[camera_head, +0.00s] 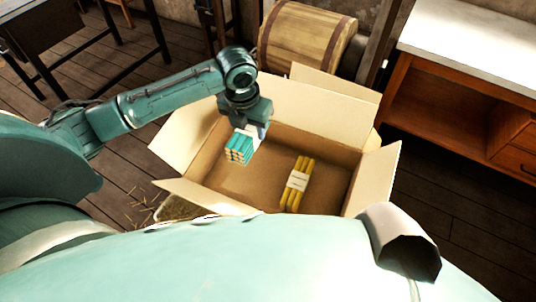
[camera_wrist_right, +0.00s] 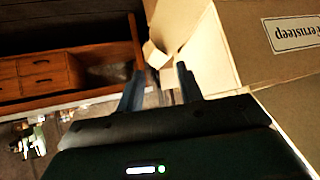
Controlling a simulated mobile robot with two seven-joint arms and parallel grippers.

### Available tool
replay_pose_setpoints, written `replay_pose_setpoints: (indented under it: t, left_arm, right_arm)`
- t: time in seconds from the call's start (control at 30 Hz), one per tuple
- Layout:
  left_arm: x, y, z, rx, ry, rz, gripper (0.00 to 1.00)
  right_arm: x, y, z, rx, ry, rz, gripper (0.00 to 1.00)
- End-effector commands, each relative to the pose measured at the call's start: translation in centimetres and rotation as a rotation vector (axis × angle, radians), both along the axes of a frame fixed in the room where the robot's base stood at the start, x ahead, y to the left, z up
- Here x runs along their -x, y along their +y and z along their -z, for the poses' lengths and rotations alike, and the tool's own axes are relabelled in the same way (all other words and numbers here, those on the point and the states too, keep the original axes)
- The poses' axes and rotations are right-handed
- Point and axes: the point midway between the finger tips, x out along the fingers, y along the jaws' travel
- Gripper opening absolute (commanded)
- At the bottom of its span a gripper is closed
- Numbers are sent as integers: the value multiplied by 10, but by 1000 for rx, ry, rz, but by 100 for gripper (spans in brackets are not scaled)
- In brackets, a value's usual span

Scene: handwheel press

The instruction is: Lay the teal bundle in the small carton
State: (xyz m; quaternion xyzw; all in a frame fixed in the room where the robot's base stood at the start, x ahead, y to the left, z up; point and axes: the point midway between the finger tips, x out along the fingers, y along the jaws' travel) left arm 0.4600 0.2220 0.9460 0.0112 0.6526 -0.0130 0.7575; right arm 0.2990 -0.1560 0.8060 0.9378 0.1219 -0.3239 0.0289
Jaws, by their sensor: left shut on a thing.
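An open carton (camera_head: 222,180) with its flaps spread stands in the middle of the head view. My left gripper (camera_head: 255,127) points down over the left part of the carton and is shut on the teal bundle (camera_head: 239,147), a block of teal sticks with pale ends. I cannot tell how far the bundle is above the carton floor. A yellow bundle (camera_head: 297,183) with a white band lies on the carton floor to the right. In the right wrist view my right gripper (camera_wrist_right: 160,88) is open, with nothing seen between its fingers, beside cardboard (camera_wrist_right: 235,45).
A wooden barrel (camera_head: 303,38) lies behind the carton. A wooden cabinet with a pale top (camera_head: 480,40) stands at the right. A dark table (camera_head: 40,28) is at the far left. A printed label (camera_wrist_right: 293,33) shows on the cardboard. Plank floor (camera_head: 440,225) is bare at the right.

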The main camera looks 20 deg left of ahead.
Motion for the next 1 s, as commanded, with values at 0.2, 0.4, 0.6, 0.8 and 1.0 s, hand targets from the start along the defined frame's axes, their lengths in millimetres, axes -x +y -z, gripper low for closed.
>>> replay_pose_setpoints:
  t: [0.2,0.4,0.6,0.8,1.0]
  left_arm:
    - [0,0,35,0,1,-1,15]
    - [1,0,51,0,2,0,15]
    - [0,0,76,0,1,-1,15]
    - [0,0,78,0,-1,0,15]
    - [0,0,83,0,0,-1,15]
  right_arm:
    - [4,0,3,4,13,-2,36]
    - [6,-1,7,8,24,-5,36]
    - [6,-1,3,10,23,-6,36]
    - [4,-1,3,11,19,-8,36]
    - [4,-1,4,10,18,-7,36]
